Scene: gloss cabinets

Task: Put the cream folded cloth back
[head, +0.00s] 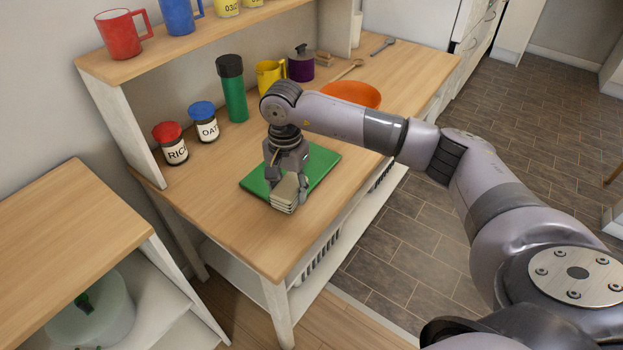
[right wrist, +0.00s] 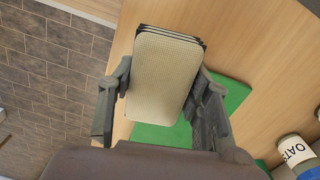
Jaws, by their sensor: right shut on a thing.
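The cream folded cloth (head: 286,192) is a small layered stack held in my right gripper (head: 287,180), above the front part of the green board (head: 322,163) on the wooden counter. In the right wrist view the cloth (right wrist: 163,75) lies between the two fingers of my right gripper (right wrist: 165,95), and the green board (right wrist: 230,98) shows behind it. I cannot tell whether the cloth touches the board. My left gripper is not in view.
Behind the board stand the rice jar (head: 171,143), the oats jar (head: 204,122), a green bottle (head: 234,90), a yellow mug (head: 270,77) and a purple canister (head: 301,64). An orange bowl (head: 352,94) sits to the right. The counter's front left (head: 225,220) is clear.

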